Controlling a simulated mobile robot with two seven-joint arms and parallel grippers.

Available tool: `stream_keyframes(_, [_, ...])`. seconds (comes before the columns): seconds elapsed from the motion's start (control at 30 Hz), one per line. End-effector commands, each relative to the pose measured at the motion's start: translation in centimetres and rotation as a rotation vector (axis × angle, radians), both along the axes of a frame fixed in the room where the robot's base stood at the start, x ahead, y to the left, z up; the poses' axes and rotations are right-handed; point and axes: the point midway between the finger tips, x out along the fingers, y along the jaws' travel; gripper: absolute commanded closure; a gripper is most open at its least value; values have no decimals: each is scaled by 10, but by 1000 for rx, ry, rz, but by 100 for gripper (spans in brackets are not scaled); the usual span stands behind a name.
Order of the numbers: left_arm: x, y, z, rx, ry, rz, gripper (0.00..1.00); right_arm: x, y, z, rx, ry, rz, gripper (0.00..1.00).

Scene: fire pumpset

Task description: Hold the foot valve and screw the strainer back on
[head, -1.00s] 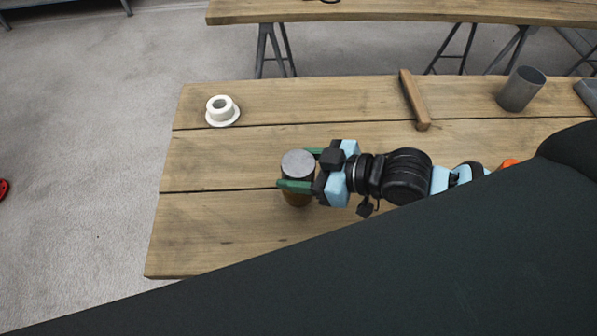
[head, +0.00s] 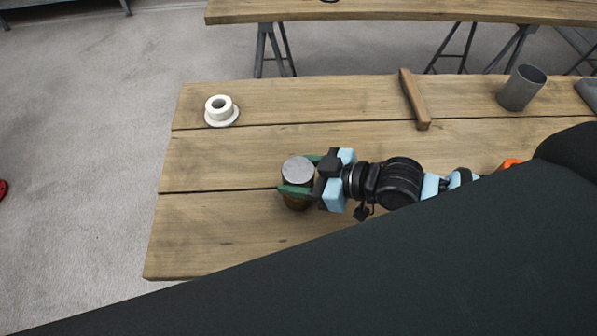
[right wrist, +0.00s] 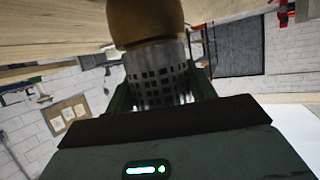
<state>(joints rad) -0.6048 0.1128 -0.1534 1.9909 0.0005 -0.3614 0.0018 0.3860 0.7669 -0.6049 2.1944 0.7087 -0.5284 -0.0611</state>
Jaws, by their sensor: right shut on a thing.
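The strainer is a grey metal cylinder with rows of square holes. Its flat round end (head: 298,171) faces up in the head view, and its perforated side shows in the right wrist view (right wrist: 160,85). The brown, brass-like foot valve (head: 297,203) is under it, mostly hidden by the strainer and fingers in the head view. The valve's rounded body (right wrist: 146,20) meets the strainer with no gap that I can see; whether threads are engaged cannot be told. My right gripper (head: 297,177), with green fingers, is shut on the strainer from the right. My left gripper is not in view.
A white flanged ring (head: 221,111) lies at the table's back left. A wooden bar (head: 414,99) and a grey cup (head: 521,88) are at the back right. The wooden table (head: 215,215) is clear left of the valve. Another table (head: 400,11) stands behind.

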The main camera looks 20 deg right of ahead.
Motion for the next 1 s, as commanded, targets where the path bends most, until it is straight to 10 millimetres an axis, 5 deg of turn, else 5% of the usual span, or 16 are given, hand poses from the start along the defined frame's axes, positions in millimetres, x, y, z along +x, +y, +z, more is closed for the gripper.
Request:
stream_keyframes(0.07, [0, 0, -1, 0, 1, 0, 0, 0, 0, -1, 3, -4, 0, 100])
stream_keyframes(0.1, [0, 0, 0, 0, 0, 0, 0, 0, 0, -3, -1, 1, 0, 43])
stream_keyframes(0.23, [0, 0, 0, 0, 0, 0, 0, 0, 0, -2, -1, 1, 0, 26])
stream_keyframes(0.73, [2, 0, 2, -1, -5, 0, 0, 0, 0, 2, -1, -1, -1, 23])
stream_keyframes(1.0, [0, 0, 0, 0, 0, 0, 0, -22, -26, 12, -7, 3, 1, 23])
